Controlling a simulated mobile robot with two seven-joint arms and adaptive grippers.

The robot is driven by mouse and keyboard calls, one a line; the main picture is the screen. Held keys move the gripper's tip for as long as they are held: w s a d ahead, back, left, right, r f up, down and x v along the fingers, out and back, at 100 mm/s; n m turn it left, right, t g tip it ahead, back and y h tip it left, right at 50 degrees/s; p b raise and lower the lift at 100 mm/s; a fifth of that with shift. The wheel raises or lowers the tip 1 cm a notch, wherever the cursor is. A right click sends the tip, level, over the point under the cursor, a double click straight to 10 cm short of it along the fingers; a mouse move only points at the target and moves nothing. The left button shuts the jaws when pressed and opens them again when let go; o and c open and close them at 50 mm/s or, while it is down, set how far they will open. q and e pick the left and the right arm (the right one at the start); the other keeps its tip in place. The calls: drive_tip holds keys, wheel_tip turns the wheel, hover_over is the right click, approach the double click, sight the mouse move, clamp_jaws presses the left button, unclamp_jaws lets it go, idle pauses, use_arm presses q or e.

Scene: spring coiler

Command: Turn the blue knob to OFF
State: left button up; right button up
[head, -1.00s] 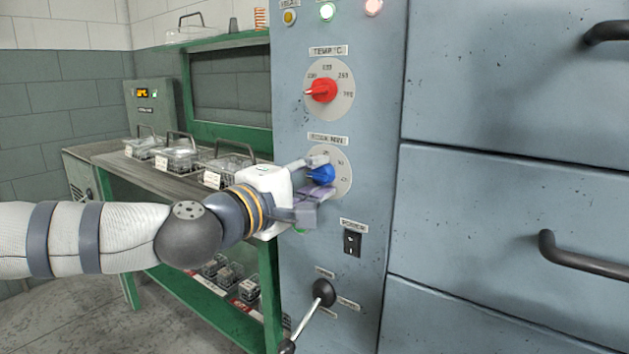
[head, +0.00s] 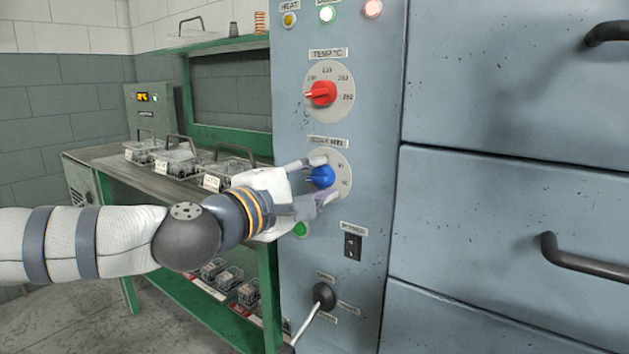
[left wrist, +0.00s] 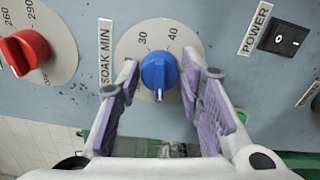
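The blue knob (head: 321,177) sits on a pale round dial plate (head: 343,172) under the SOAK MIN label on the grey-blue panel. In the left wrist view the blue knob (left wrist: 159,72) shows with the numbers 30 and 40 above it, and its white mark points down in that picture. My left gripper (head: 322,180) is open around the knob. In the left wrist view one finger of the gripper (left wrist: 160,80) stands on each side of the knob, with gaps visible on both sides. The OFF mark is not readable. My right gripper is not in view.
A red knob (head: 321,93) on the TEMP dial is above. A black POWER switch (head: 352,246) is below right, and a black-knobbed lever (head: 323,293) lower down. A green button (head: 301,229) is just below the gripper. A green bench (head: 122,160) with baskets stands left.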

use_arm(q)
drive_tip(key=shift+o, duration=0.7)
drive_tip(key=v, duration=1.2)
